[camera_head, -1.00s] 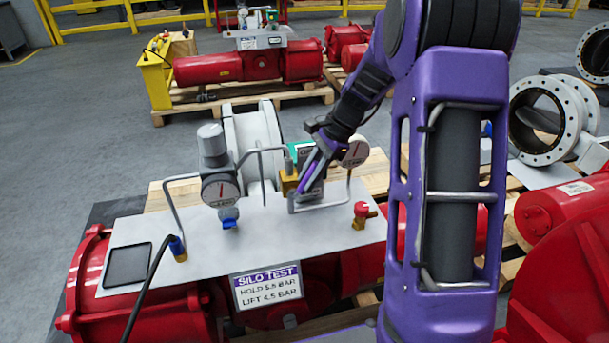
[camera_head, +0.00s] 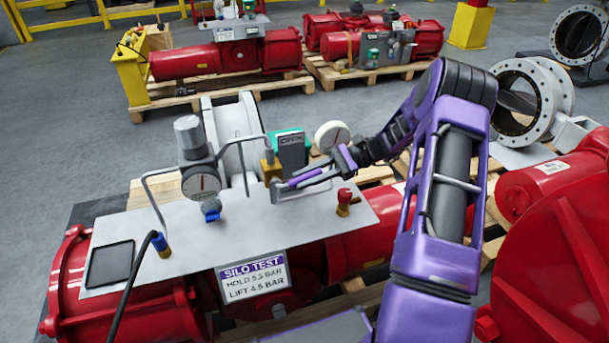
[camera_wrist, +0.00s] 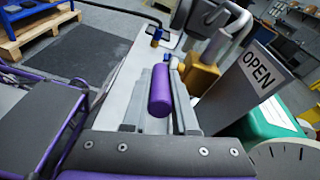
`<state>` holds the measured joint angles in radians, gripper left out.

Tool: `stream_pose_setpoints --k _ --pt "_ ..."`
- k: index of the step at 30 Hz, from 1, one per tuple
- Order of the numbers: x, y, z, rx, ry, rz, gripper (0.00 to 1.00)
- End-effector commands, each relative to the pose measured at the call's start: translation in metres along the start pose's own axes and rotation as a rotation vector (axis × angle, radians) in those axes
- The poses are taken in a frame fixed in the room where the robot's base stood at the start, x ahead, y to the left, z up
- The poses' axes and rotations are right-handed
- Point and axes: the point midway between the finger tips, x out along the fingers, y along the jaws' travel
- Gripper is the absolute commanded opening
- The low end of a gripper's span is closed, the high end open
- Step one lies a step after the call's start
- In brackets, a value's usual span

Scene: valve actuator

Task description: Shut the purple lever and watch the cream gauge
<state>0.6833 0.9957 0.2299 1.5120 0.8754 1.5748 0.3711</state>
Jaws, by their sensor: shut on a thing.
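The purple lever (camera_head: 306,176) is on the grey panel beside the brass valve body (camera_head: 270,167), its grip pointing right and lying low over the panel. In the wrist view the purple grip (camera_wrist: 160,90) lies between my two grey fingers. My gripper (camera_head: 300,183) is shut on it, reaching in from the right. The cream gauge (camera_head: 332,135) stands behind the gripper; its needle is too small to read in the head view. In the wrist view only part of the gauge face (camera_wrist: 284,160) shows, at the lower right corner.
A teal-topped box (camera_head: 291,148) stands close behind the lever; an OPEN label (camera_wrist: 265,70) shows in the wrist view. A red-capped fitting (camera_head: 344,200) is to the right, below my arm.

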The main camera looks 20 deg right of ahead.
Motion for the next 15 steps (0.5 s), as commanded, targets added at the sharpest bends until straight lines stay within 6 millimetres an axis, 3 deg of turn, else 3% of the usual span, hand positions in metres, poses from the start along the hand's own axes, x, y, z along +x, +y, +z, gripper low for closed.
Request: stream_pose_setpoints --k 15 --pt "0.0011 0.0015 -0.0083 0.0 -0.11 -0.032 0.0"
